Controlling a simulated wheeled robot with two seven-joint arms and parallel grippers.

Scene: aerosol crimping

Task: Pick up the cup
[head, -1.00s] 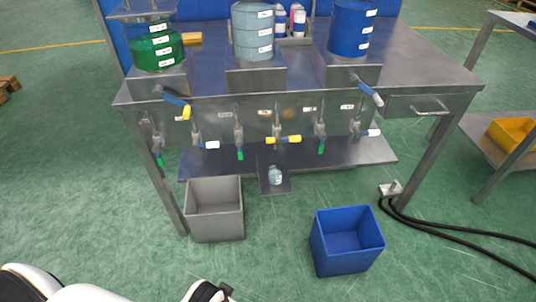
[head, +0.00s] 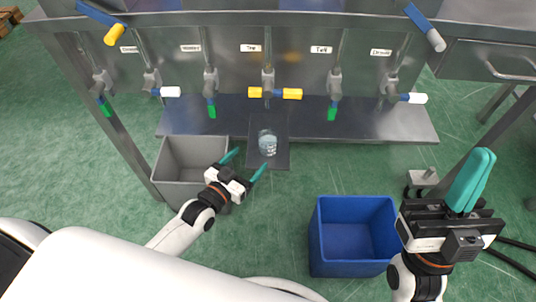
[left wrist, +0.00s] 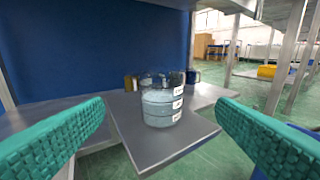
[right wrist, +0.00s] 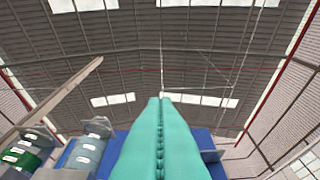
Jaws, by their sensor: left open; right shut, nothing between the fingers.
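The cup (head: 268,144) is clear, with light blue-grey contents and white labels. It stands upright on a small dark metal shelf plate (head: 270,163) below the row of taps. My left gripper (head: 243,166) is open, in front of and slightly left of the cup, with its green fingers apart. In the left wrist view the cup (left wrist: 161,100) stands ahead between the fingers, beyond their tips and not touched. My right gripper (head: 476,180) is raised at the right, far from the cup, with its fingers shut and empty. It fills the middle of the right wrist view (right wrist: 160,140).
A grey bin (head: 168,185) stands left of and behind my left gripper. A blue bin (head: 322,240) stands on the floor at the right. Taps with coloured handles (head: 268,90) hang just above the cup. A metal ledge (head: 380,125) extends both ways behind it.

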